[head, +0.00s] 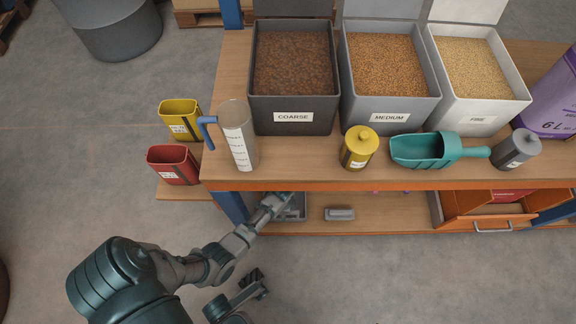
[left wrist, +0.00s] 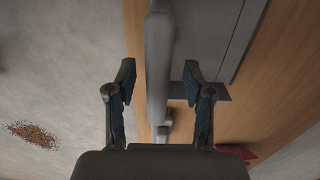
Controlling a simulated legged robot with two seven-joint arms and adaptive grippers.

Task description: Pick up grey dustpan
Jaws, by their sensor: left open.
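The grey dustpan (head: 298,208) lies on the lower shelf, near its left end, partly hidden under the table edge and by my left arm. In the left wrist view its flat grey pan (left wrist: 215,35) shows at upper right, beyond the right finger. My left gripper (head: 282,202) is at the dustpan, small and hard to make out there. In the left wrist view it (left wrist: 160,92) is open. A grey bar (left wrist: 160,60) runs between its fingers without visible contact; it looks like the handle. A dark gripper (head: 256,284), which appears to be my right one, is low over the floor.
A small grey block (head: 340,213) lies on the lower shelf. An open orange drawer (head: 485,220) is farther right. The tabletop above holds a jug (head: 238,135), a yellow jar (head: 359,148) and a teal scoop (head: 425,151). Spilled grain (left wrist: 33,133) lies on the floor.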

